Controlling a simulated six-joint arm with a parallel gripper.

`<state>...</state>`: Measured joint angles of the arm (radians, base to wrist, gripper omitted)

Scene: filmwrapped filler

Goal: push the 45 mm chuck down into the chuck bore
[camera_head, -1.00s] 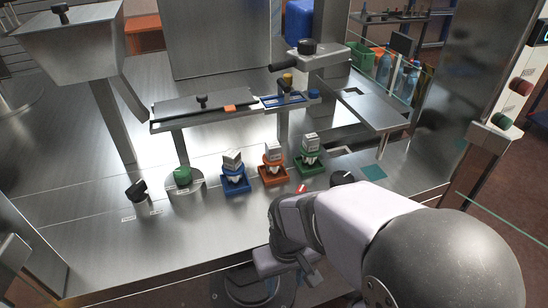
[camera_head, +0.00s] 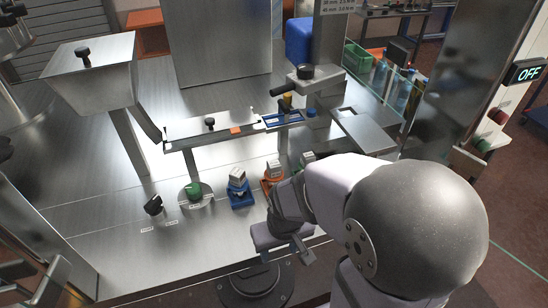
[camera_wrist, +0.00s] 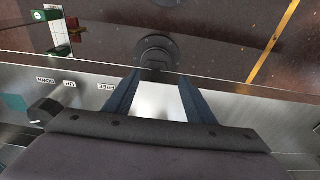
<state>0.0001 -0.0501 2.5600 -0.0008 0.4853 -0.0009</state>
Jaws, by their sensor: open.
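I cannot tell for sure which piece is the 45 mm chuck; its size marking is not readable. Grey-white pieces stand in a blue holder (camera_head: 240,199), an orange holder (camera_head: 268,186) and a green holder partly hidden by my arm in the head view. A green round piece (camera_head: 193,190) stands on a round plate at the bench front. I cannot clearly identify the chuck bore. My gripper (camera_wrist: 160,75) is open and empty, its two dark blue fingers apart over the bench's front edge in the wrist view. In the head view it is right of and nearer than the holders.
A steel hopper (camera_head: 92,75) stands at the left and a black-topped knob (camera_head: 153,205) at the front left. A rail (camera_head: 210,130) crosses mid-bench. A black knob (camera_wrist: 42,110) and printed labels lie near my gripper in the wrist view.

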